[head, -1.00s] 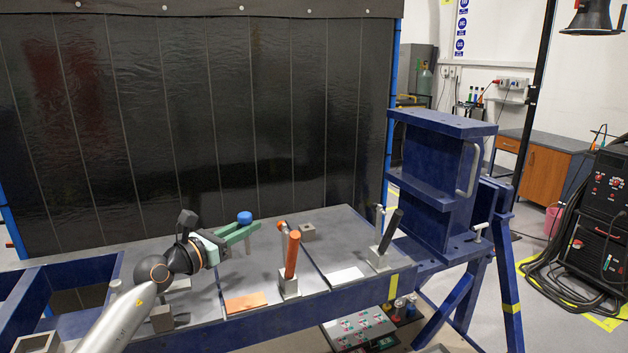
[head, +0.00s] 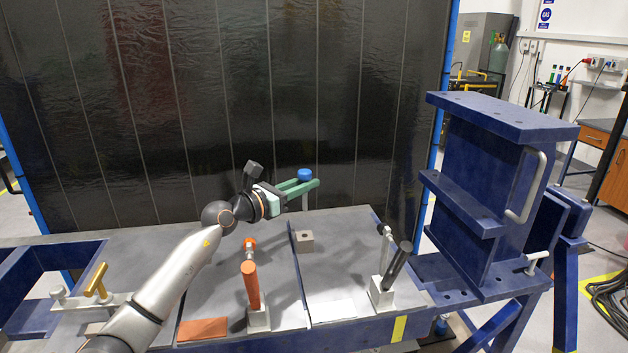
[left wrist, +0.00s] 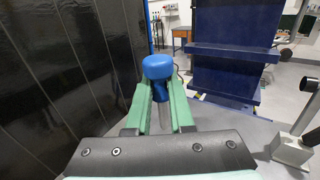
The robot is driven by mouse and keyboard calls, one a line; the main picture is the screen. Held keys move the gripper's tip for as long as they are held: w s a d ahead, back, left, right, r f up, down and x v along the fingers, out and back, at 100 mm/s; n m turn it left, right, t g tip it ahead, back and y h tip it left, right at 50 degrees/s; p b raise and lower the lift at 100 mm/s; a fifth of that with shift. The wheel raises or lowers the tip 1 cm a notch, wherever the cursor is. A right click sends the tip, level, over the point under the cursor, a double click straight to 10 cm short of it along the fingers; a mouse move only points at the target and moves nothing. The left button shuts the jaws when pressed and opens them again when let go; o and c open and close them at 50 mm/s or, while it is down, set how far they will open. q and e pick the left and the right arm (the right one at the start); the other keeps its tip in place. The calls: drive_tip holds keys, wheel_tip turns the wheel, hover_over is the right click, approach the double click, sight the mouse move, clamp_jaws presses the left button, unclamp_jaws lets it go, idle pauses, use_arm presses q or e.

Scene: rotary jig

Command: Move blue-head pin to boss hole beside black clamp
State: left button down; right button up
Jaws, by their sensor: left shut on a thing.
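My left gripper (head: 303,185), with green fingers, is shut on the blue-head pin (head: 305,174). The pin is upright, its blue head above the fingers and its grey shank below them. In the left wrist view the blue head (left wrist: 158,68) sits at the fingertips. A grey boss block (head: 304,241) with a dark hole on top stands on the table, below the pin in the head view, with a gap between. The black clamp (head: 396,266) stands right of the block and nearer. Its white base (left wrist: 291,150) shows at the right of the left wrist view.
An orange-handled clamp (head: 251,285) stands left of the block. An orange plate (head: 203,329) and a white plate (head: 333,309) lie near the front edge. A yellow-handled clamp (head: 96,281) is at left. A tall blue frame (head: 487,190) rises at right; a dark curtain (head: 200,110) hangs behind.

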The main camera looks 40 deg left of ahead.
sight(304, 206)
use_arm(q)
drive_tip(key=shift+s, duration=0.25)
drive_tip(key=shift+w+f+b, duration=0.1)
drive_tip(key=shift+f+b, duration=2.2)
drive_tip(key=shift+f, duration=0.6)
use_arm(e)
drive_tip(key=f, duration=0.4)
drive_tip(key=shift+s+f, duration=0.2)
drive_tip(key=shift+f, duration=0.2)
use_arm(q)
drive_tip(key=shift+p, duration=0.35)
use_arm(e)
drive_tip(key=shift+r, duration=0.45)
use_arm(q)
drive_tip(key=shift+f+b, duration=1.2)
drive_tip(key=shift+f, duration=0.2)
use_arm(e)
drive_tip(key=shift+f, duration=1.25)
use_arm(q)
drive_tip(key=shift+d+f, duration=0.1)
drive_tip(key=shift+f, duration=0.1)
use_arm(e)
drive_tip(key=shift+f, duration=0.2)
